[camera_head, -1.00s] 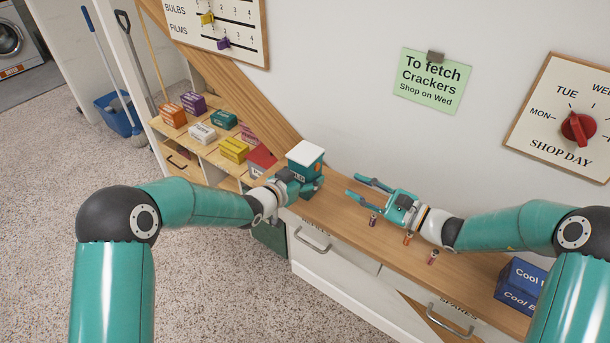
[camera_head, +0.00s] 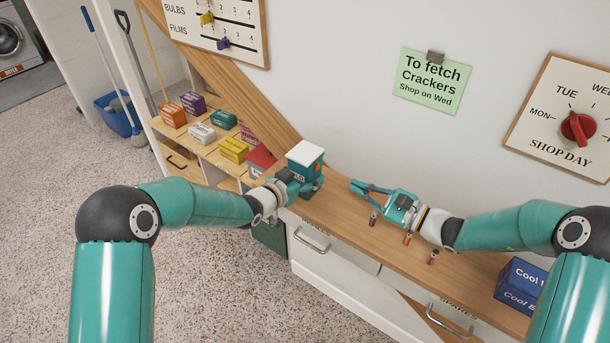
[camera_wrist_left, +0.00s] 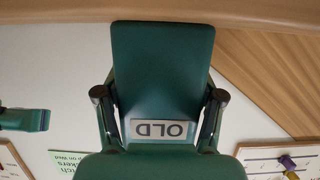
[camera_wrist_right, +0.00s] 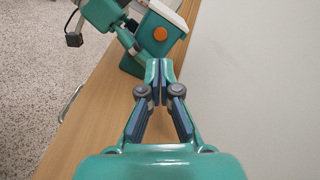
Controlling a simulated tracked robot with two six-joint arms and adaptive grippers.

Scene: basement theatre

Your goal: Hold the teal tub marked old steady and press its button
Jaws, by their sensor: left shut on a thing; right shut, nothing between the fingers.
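The teal tub marked OLD (camera_head: 305,165) stands on the wooden counter with a white lid on top. Its label shows upside down in the left wrist view (camera_wrist_left: 159,129). My left gripper (camera_head: 300,183) is shut on the tub, one finger on each side of it, as the left wrist view also shows (camera_wrist_left: 159,105). An orange round button (camera_wrist_right: 160,34) is on the side of the tub facing my right gripper. My right gripper (camera_head: 356,187) is shut and empty above the counter, pointing at the tub with a gap between; its fingertips meet in the right wrist view (camera_wrist_right: 159,66).
Several small bottles (camera_head: 407,238) stand on the counter (camera_head: 465,262) below my right arm. A shelf of coloured boxes (camera_head: 222,119) is at the left. The wall rises behind the counter.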

